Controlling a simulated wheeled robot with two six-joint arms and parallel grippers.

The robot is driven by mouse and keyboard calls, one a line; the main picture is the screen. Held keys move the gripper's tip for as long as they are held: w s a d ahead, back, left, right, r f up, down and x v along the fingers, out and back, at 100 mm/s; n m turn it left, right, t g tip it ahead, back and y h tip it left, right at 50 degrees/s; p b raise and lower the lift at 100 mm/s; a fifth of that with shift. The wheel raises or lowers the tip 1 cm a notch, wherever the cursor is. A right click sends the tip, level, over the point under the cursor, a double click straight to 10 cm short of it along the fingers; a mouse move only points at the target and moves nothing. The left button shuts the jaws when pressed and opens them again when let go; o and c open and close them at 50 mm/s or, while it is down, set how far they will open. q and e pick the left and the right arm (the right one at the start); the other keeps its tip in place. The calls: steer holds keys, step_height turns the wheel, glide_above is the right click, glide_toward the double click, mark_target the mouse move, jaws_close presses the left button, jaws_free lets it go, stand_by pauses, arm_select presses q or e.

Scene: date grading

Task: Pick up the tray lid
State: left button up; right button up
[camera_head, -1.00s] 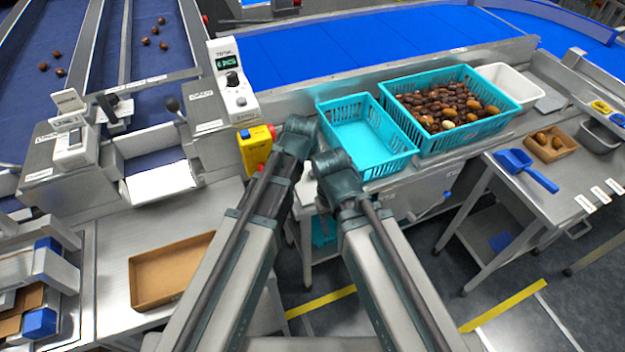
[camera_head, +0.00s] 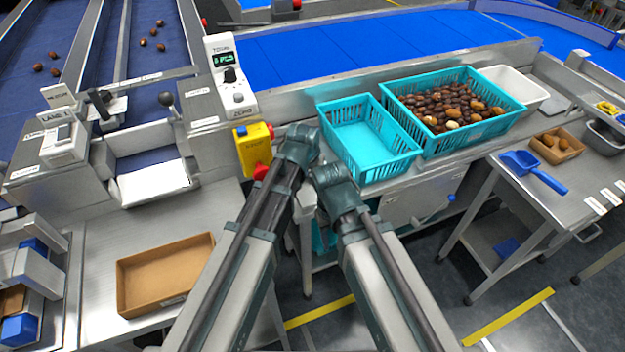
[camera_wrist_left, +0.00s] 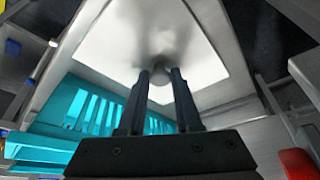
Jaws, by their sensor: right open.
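I cannot pick out a tray lid for certain in either view. A shallow brown open tray (camera_head: 165,273) lies on the steel bench at lower left, empty. My right arm's end (camera_head: 334,180) is in front of the bench, near the teal crates; its fingers are hardly visible. My left gripper's fingers (camera_wrist_left: 161,90) show in the left wrist view, parallel with a gap between them. Beyond them is a bright pale panel (camera_wrist_left: 205,40) with a blurred round grey spot between the tips; I cannot tell if it is a knob or a reflection. I see nothing clearly held.
An empty teal crate (camera_head: 362,142) stands beside a teal crate of dates (camera_head: 425,150). A yellow switch box (camera_head: 253,145) is close to my left arm. At right, a steel table (camera_head: 510,185) holds a blue scoop (camera_head: 533,170) and a small brown box. Floor in front is open.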

arm_select(q)
jaws_close()
steer(key=shift+r, duration=0.1)
arm_select(e)
steer(key=shift+r, duration=0.15)
